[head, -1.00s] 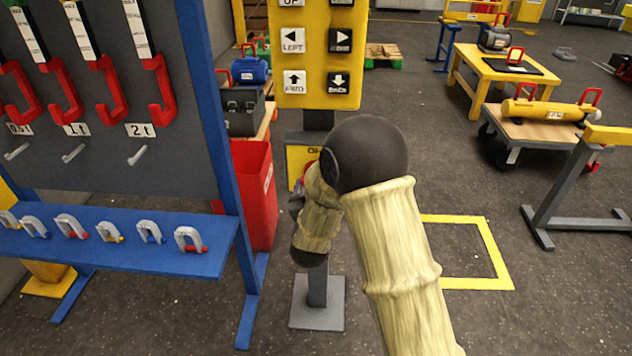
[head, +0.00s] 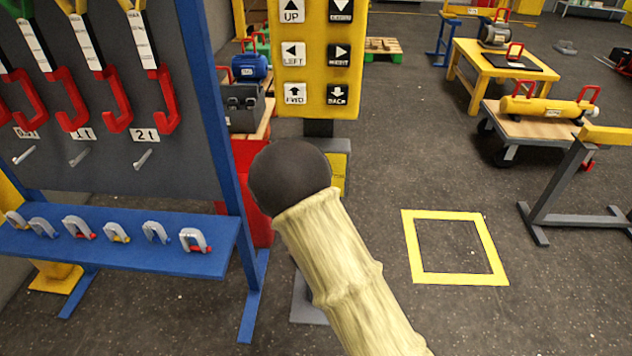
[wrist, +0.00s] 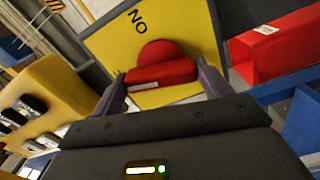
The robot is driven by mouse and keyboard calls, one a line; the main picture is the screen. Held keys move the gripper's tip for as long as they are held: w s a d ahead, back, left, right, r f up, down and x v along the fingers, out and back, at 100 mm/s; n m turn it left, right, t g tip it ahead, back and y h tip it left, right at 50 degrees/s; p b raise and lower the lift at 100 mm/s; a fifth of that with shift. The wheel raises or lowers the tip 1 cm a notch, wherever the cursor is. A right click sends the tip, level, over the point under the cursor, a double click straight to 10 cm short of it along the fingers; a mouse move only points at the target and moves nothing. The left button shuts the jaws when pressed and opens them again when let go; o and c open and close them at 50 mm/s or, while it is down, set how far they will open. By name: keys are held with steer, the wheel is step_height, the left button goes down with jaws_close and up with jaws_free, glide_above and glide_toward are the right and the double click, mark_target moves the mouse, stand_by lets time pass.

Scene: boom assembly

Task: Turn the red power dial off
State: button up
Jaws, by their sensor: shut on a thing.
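The red power dial (wrist: 162,65) sits on a yellow plate (wrist: 105,48) in the wrist view, its grip bar with a white mark lying across the picture at a slight tilt. Black letters reading "ON", tipped over in this view, stand above it. My gripper (wrist: 161,78) has a finger at each end of the grip bar and is shut on it. In the head view part of the yellow plate (head: 338,172) shows below the yellow button box (head: 318,62), while my arm hides the dial and gripper.
A red bin (head: 252,165) stands close left of the dial's post; it also shows at right in the wrist view (wrist: 278,45). The blue rack (head: 120,245) with several shackles stands farther left. Open floor with a yellow square outline (head: 412,240) lies to the right.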

steer(key=shift+s+a+n+p, duration=0.15)
steer(key=shift+n+p, duration=0.55)
steer(key=shift+n, duration=0.7)
steer(key=shift+f, duration=0.15)
steer(key=o, duration=1)
steer(key=s+p, duration=0.1)
steer(key=s, duration=0.4)
steer(key=s+p, duration=0.2)
steer(key=s, duration=0.4)
steer(key=s+p, duration=0.1)
steer(key=s, duration=0.5)
steer(key=shift+s+a, duration=0.1)
steer(key=shift+a, duration=0.15)
